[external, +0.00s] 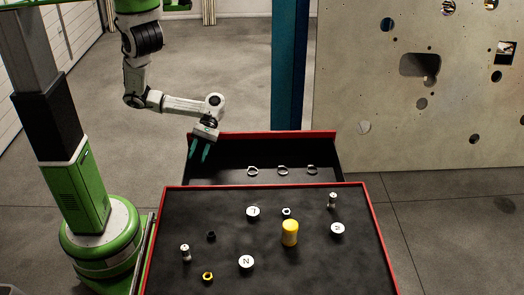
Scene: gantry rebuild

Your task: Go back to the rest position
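My gripper (199,151) hangs from my white and green arm above the left end of the back tray (225,174). Its two teal fingers point down and stand apart with a gap between them. Nothing shows between the fingers. My green base stands at the left of the table.
A red-edged black table (320,262) holds a yellow cylinder (290,233), white discs (246,262), small fittings (332,200) and nuts (208,276). Several rings (283,170) lie in the back tray. A teal post (288,70) and a pierced panel (380,125) stand behind.

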